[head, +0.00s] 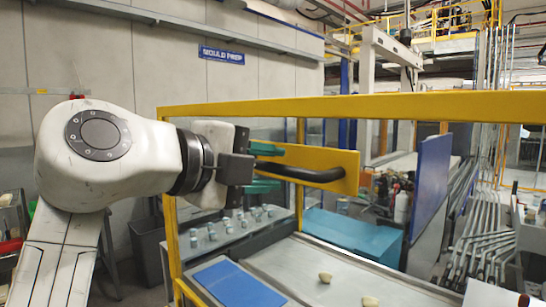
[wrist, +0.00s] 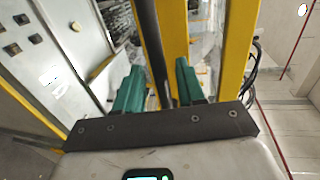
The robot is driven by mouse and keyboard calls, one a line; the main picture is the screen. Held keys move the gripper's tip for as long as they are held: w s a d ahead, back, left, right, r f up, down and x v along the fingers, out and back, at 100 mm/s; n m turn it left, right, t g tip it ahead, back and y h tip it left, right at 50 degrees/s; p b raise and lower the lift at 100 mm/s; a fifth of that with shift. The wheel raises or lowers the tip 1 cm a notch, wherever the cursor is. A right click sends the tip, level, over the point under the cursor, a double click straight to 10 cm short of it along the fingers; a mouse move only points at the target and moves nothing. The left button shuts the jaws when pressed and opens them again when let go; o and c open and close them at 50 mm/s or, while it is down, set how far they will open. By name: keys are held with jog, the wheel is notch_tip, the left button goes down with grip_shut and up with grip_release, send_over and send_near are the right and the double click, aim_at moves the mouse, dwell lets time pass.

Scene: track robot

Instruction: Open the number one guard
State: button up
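The guard is a yellow frame (head: 330,108) with clear panels, standing across the middle of the head view; I see no number on it. A black bar handle (head: 318,175) is fixed on a yellow plate (head: 345,160) on its front. My gripper (head: 280,168) has green fingers and reaches the handle's left end. In the wrist view, the dark handle bar (wrist: 150,45) runs between the two green fingers (wrist: 158,80). The gripper looks open around the bar, not clamped.
Behind the guard, a pale bed (head: 345,275) carries two small beige pieces. A grey tray (head: 232,235) with several small metal parts and a blue plate (head: 240,285) lie to its left. A blue panel (head: 430,185) stands at the right. A dark bin (head: 148,250) is by the wall.

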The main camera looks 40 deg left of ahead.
jog(key=shift+x, duration=0.8)
jog(key=shift+c, duration=0.2)
grip_shut()
